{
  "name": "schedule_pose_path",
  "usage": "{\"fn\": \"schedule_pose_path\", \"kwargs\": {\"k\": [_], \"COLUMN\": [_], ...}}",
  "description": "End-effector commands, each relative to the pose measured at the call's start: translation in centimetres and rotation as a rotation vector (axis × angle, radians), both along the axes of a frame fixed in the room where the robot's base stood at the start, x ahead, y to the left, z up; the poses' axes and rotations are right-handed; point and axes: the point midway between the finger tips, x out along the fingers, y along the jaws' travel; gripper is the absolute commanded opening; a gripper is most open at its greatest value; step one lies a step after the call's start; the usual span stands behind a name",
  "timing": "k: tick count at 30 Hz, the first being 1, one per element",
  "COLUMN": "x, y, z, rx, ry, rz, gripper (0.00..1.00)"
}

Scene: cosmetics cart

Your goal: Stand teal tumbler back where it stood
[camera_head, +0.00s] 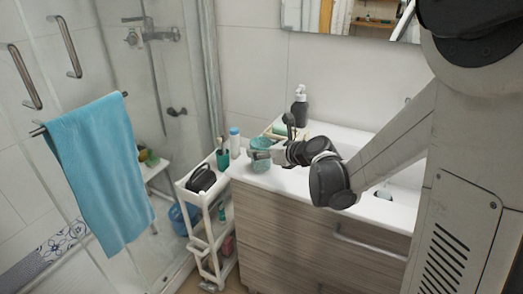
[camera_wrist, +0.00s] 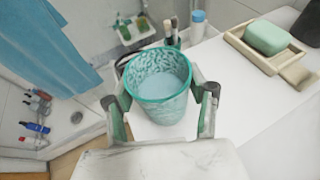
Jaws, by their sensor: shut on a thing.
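The teal tumbler (camera_wrist: 161,98), patterned with a smooth teal rim, is upright between the two fingers of my gripper (camera_wrist: 160,97) in the wrist view. My gripper is shut on it, with one finger on each side. The tumbler looks empty. In the head view the tumbler (camera_head: 260,160) is at the left end of the white washbasin counter (camera_head: 290,182), with my gripper (camera_head: 268,155) at its right side. I cannot tell whether its base touches the counter.
A wooden tray (camera_wrist: 252,52) with a green soap (camera_wrist: 266,38) lies farther right. A white cart (camera_head: 192,192) with a black item (camera_head: 201,178) and a teal cup (camera_head: 222,161) stands left of the counter. A blue towel (camera_head: 98,172) hangs left.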

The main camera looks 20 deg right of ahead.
Motion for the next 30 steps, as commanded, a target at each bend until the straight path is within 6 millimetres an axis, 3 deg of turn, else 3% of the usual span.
{"fn": "schedule_pose_path", "kwargs": {"k": [7,8,12,23,30], "x": [0.0,0.0,0.0,0.0,-3.0], "y": [0.0,0.0,0.0,0.0,-1.4], "z": [-0.3,-0.4,-0.2,0.2,1.5], "rx": [0.000,0.000,0.000,0.000,0.001], "ry": [0.000,0.000,0.000,0.000,0.000], "rz": [0.000,0.000,0.000,0.000,-0.003], "gripper": [0.24,0.52,0.70,0.70,0.70]}}
